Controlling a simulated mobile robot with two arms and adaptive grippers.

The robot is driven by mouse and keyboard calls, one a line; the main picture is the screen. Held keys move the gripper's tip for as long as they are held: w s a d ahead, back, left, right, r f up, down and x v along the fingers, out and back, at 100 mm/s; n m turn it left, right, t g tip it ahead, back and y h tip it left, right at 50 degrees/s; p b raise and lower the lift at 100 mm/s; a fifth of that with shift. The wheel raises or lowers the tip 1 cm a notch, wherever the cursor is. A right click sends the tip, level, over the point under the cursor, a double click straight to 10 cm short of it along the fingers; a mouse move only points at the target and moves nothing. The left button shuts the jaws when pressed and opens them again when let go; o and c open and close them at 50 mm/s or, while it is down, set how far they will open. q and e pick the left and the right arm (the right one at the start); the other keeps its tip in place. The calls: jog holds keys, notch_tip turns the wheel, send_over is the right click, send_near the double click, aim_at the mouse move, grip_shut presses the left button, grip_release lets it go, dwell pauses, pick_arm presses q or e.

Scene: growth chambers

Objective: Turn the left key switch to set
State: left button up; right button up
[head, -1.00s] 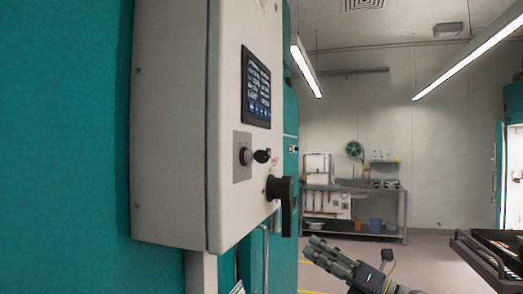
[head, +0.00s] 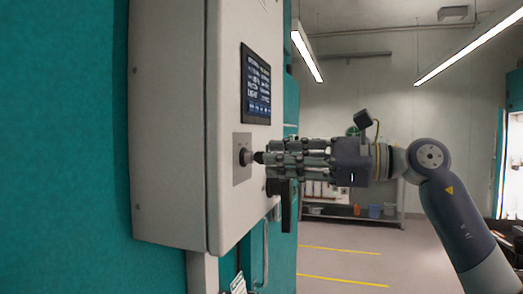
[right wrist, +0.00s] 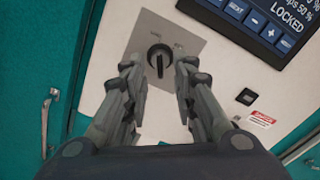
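The key switch (head: 245,157) sits on a grey square plate (head: 239,172) on the front of the pale control box (head: 225,215). In the right wrist view the switch (right wrist: 159,58) is a dark round knob with a raised grip, on its plate (right wrist: 185,37); the small lettering beside it is unreadable. My right gripper (head: 262,158) is level with the switch, pointing at it from the right. In the right wrist view my right gripper (right wrist: 160,70) is open, one finger on each side of the knob, with visible gaps. My left gripper is out of view.
A screen (head: 256,86) is above the switch; in the right wrist view the screen (right wrist: 262,22) reads LOCKED. A black lever handle (head: 287,208) hangs just below my right gripper. A red-and-white label (right wrist: 262,118) is nearby. The floor (head: 350,262) to the right is clear.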

aim_at(262, 154)
jog(key=shift+p+x, duration=0.55)
jog(key=shift+x, duration=1.5)
grip_shut()
jog(key=m, duration=0.5)
jog(key=shift+m+p, duration=0.3)
jog(key=shift+m, duration=0.1)
jog(key=m+p, duration=0.1)
jog(key=m, duration=0.5)
